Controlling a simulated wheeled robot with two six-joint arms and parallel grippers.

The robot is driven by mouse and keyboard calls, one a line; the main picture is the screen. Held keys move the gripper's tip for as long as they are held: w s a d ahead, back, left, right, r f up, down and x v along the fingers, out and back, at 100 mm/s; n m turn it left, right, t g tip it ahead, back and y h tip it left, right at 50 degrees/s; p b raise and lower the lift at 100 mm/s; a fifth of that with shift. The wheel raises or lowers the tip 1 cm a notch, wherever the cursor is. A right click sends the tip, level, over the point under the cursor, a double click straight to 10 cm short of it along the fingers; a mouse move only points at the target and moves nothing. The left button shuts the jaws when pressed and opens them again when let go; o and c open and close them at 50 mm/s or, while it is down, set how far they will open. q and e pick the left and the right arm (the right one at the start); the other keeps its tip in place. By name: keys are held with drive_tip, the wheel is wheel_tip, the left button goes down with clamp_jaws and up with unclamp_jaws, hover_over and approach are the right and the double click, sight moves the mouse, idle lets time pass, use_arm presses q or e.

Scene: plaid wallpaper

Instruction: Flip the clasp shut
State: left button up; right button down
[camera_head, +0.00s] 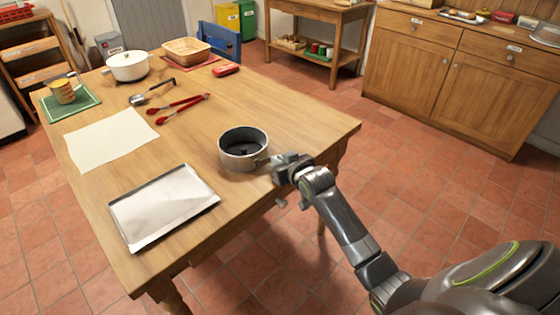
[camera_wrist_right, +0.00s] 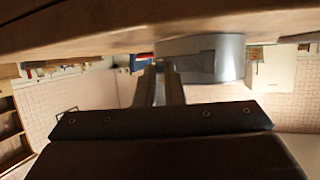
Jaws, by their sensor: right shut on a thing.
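A round grey springform pan (camera_head: 236,162) stands upright on the wooden table near its right edge, its dark inside visible. Its clasp (camera_head: 262,160) is a small piece at the lower right of its wall, partly hidden by my right gripper (camera_head: 270,163). That gripper is at the pan's side with its fingers closed on the clasp. In the right wrist view the table is at the top, the fingers (camera_wrist_right: 163,78) point at the pan (camera_wrist_right: 225,60), and the clasp between them is not clear. My left gripper is not in view.
A metal baking tray (camera_head: 163,205) and a white sheet (camera_head: 108,138) lie to the left. Red tongs (camera_head: 178,107), a slotted utensil (camera_head: 150,93), a white pot (camera_head: 128,66) and a loaf basket (camera_head: 186,50) are farther back. The table (camera_head: 285,120) is clear behind the pan.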

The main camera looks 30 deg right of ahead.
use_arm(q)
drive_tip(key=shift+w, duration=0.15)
use_arm(e)
drive_tip(key=shift+w+d, duration=0.1)
drive_tip(key=shift+w+d+f+n+y, duration=0.1)
drive_tip(key=shift+w+d+n+y, duration=0.1)
drive_tip(key=shift+n+y, duration=0.35)
drive_tip(key=shift+w+d+f+n+y+b, duration=0.15)
drive_tip(key=shift+w+n+y+b, duration=0.1)
drive_tip(key=shift+n+y+b, duration=0.4)
drive_tip(key=shift+w+g+b, duration=0.1)
drive_tip(key=shift+g+b, duration=0.2)
drive_tip(key=shift+b, duration=0.25)
drive_tip(key=shift+w+n+y+b, duration=0.3)
drive_tip(key=shift+n+y+b, duration=0.3)
drive_tip(key=shift+y+b, duration=0.45)
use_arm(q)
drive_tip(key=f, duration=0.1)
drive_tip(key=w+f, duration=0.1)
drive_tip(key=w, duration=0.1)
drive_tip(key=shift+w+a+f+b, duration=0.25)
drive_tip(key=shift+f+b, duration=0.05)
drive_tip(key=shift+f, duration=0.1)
use_arm(e)
drive_tip(key=shift+r, duration=0.2)
